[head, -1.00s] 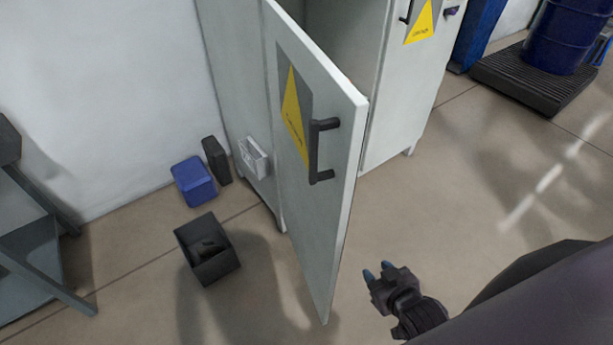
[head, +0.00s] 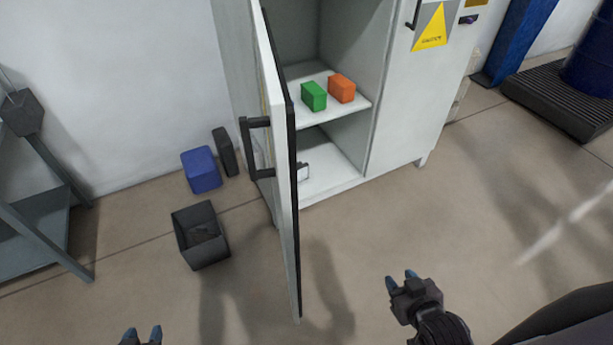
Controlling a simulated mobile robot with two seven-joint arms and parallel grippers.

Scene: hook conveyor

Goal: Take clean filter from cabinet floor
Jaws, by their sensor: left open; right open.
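The grey cabinet (head: 400,110) stands with its left door (head: 283,190) swung open toward me. My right gripper (head: 402,279) is open and empty, in front of the cabinet and right of the door.
A green box (head: 314,96) and an orange box (head: 342,88) stand on the shelf. A dark open bin (head: 201,238), a blue container (head: 201,169) and a dark panel (head: 225,152) are left of the door. Floor right of the door is clear.

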